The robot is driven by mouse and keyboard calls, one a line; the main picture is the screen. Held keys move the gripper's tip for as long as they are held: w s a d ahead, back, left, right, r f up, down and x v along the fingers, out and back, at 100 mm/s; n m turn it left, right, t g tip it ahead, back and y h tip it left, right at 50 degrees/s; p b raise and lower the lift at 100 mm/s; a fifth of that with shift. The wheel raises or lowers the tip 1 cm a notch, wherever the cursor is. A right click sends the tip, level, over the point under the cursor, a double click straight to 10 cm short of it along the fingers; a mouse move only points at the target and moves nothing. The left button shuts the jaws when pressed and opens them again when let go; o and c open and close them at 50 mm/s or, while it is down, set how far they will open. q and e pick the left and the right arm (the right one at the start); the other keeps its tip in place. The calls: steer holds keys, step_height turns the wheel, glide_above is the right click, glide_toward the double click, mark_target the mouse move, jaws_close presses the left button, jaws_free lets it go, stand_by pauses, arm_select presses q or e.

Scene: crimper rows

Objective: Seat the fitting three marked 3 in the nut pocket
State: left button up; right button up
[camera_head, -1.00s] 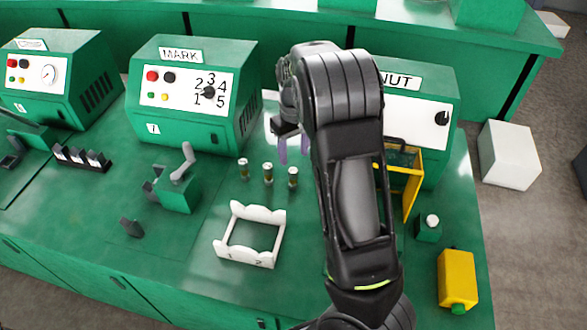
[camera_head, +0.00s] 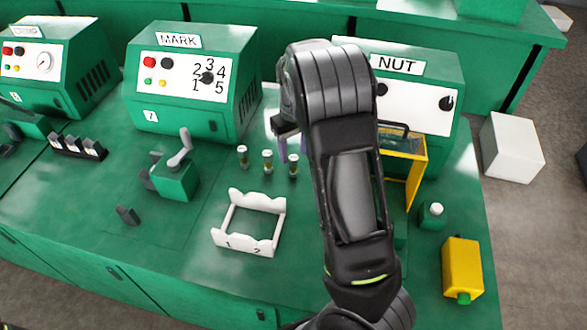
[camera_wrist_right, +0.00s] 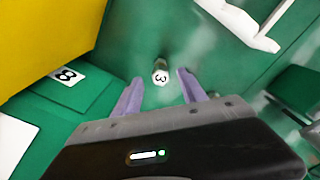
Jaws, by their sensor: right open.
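The fitting marked 3 (camera_wrist_right: 161,72) stands upright in the right wrist view, its numbered white top facing the camera, between and slightly beyond the fingertips. My right gripper (camera_wrist_right: 160,78) is open, with one purple finger on each side of it and nothing held. In the head view the purple fingers show beside the rightmost of three small fittings (camera_head: 293,165); my right arm hides part of the area. The NUT machine (camera_head: 425,110) stands behind my arm with a yellow guard (camera_head: 415,180) in front. The nut pocket cannot be made out. My left gripper is not in view.
A white rack (camera_head: 228,240) marked 1 and 2 lies in front of the fittings. Left are the MARK machine (camera_head: 190,85) and a green lever fixture (camera_head: 176,178).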

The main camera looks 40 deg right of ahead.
mark_target(294, 158)
step_height(294, 158, down, 4)
steer(key=shift+r+b, duration=0.2)
steer(key=shift+b, duration=0.7)
steer(key=shift+r, duration=0.15)
steer(key=shift+c, duration=0.4)
jaws_close()
